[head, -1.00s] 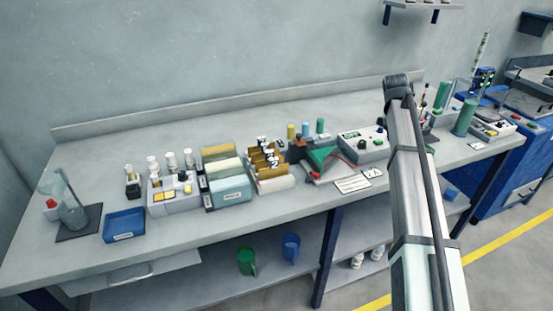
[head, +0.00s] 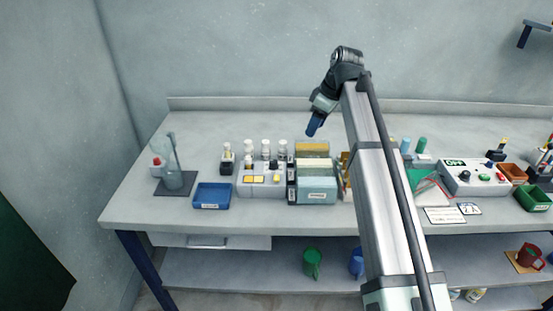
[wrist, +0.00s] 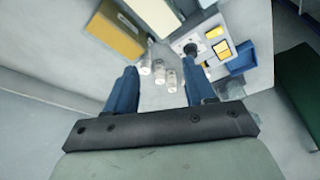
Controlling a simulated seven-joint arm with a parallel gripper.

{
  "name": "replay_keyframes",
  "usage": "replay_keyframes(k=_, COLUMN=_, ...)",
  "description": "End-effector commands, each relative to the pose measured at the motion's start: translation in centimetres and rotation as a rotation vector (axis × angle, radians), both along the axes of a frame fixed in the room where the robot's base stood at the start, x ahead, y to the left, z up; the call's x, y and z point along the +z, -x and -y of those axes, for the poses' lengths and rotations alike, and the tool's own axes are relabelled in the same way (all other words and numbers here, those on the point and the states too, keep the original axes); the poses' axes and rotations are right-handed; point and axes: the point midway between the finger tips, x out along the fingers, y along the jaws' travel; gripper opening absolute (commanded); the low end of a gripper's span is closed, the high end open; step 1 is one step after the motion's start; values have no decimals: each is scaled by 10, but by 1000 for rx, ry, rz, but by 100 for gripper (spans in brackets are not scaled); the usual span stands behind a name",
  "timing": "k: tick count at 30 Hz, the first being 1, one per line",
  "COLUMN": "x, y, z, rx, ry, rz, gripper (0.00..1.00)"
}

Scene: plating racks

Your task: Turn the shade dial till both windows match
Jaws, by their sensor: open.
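The pale shade box (head: 262,190) stands on the bench between the blue tray and the file boxes. It also shows at the upper right of the wrist view (wrist: 204,29). Two yellow-orange windows show on its top, one (wrist: 214,33) beside the other (wrist: 222,49). Their shades look close, but I cannot tell whether they match. My gripper (head: 313,126) is open and empty, raised above the bench, behind and to the right of the box. Its blue fingers (wrist: 159,68) are apart.
Several white-capped bottles (head: 265,150) stand behind the box. A blue tray (head: 212,206) and a flask stand (head: 172,185) are to its left. File boxes (head: 317,196) stand close on its right. The bench's front left is clear.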

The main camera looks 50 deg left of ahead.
Motion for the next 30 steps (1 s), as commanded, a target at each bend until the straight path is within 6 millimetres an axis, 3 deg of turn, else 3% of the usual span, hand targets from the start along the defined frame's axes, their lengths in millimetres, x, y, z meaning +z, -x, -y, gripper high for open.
replay_keyframes(k=1, x=0, y=20, z=-12, rx=72, ry=-20, rz=-9, gripper=54)
replay_keyframes(k=3, x=1, y=39, z=-23, rx=151, ry=-45, rz=-18, gripper=54)
replay_keyframes(k=7, x=1, y=58, z=-34, rx=232, ry=-71, rz=-26, gripper=54)
replay_keyframes(k=14, x=-16, y=65, z=-41, rx=250, ry=-76, rz=-28, gripper=54)
replay_keyframes(k=30, x=-99, y=81, z=-71, rx=245, ry=-75, rz=-27, gripper=54)
